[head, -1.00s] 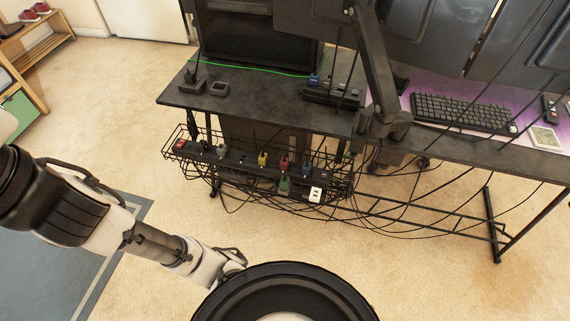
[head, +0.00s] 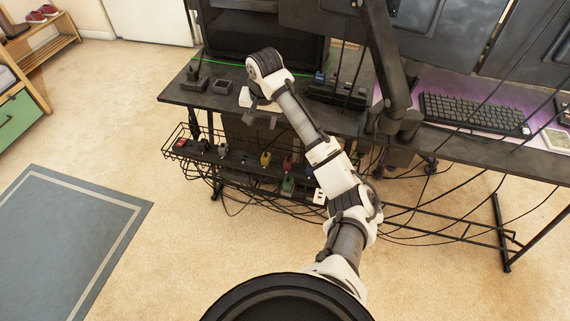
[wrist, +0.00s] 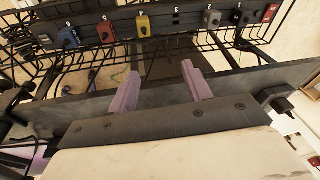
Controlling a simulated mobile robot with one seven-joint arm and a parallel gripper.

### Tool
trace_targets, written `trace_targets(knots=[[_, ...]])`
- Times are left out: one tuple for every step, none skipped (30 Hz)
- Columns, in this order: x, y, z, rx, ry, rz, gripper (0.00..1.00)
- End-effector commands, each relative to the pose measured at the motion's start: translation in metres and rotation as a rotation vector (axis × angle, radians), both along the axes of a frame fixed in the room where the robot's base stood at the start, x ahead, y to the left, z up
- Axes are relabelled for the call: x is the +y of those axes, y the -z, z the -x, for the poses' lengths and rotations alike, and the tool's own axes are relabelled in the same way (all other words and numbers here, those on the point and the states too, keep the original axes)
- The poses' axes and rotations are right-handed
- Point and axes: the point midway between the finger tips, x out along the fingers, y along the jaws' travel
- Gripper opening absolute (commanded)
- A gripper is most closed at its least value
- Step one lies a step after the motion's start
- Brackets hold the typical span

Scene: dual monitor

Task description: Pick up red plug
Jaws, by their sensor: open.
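The red plug (wrist: 106,32) sits in the socket marked 5 of the black power strip (wrist: 176,22) in the wrist view, between the blue plug (wrist: 68,38) and the yellow plug (wrist: 143,25). In the head view the red plug (head: 288,161) shows in the wire tray under the desk, close beside my forearm. My gripper (wrist: 161,72) is open and empty, its two fingers apart over the desk edge. The fingers point toward the strip, to the right of the red plug in the wrist view, and do not touch it.
The wire tray (head: 176,153) hangs below the black desk (head: 190,97), with many loose cables. A grey plug (wrist: 211,19) and a black plug (wrist: 238,16) are in the strip. A monitor arm (head: 381,75) and keyboard (head: 465,112) are at right. The carpet at left is clear.

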Motion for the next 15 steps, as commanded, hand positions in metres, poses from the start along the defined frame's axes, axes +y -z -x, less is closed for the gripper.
trace_targets(knots=[[-0.031, 0.009, 0.005, 0.073, 0.062, 0.036, 0.49], [-0.044, 0.013, 0.009, 0.110, 0.088, 0.052, 0.49], [-0.058, 0.016, 0.013, 0.150, 0.118, 0.069, 0.49], [-0.065, 0.018, 0.016, 0.172, 0.133, 0.078, 0.49], [-0.071, 0.020, 0.019, 0.191, 0.146, 0.085, 0.49], [-0.076, 0.023, 0.020, 0.207, 0.158, 0.091, 0.49], [-0.078, 0.026, 0.022, 0.215, 0.162, 0.094, 0.49], [-0.079, 0.030, 0.022, 0.220, 0.165, 0.095, 0.49], [-0.079, 0.036, 0.023, 0.222, 0.165, 0.095, 0.49], [-0.079, 0.042, 0.023, 0.223, 0.165, 0.094, 0.49], [-0.078, 0.049, 0.023, 0.222, 0.164, 0.094, 0.49], [-0.077, 0.057, 0.023, 0.222, 0.163, 0.094, 0.49], [-0.077, 0.064, 0.023, 0.221, 0.162, 0.093, 0.49], [-0.077, 0.070, 0.023, 0.220, 0.163, 0.093, 0.49], [-0.077, 0.077, 0.023, 0.219, 0.163, 0.093, 0.49]])
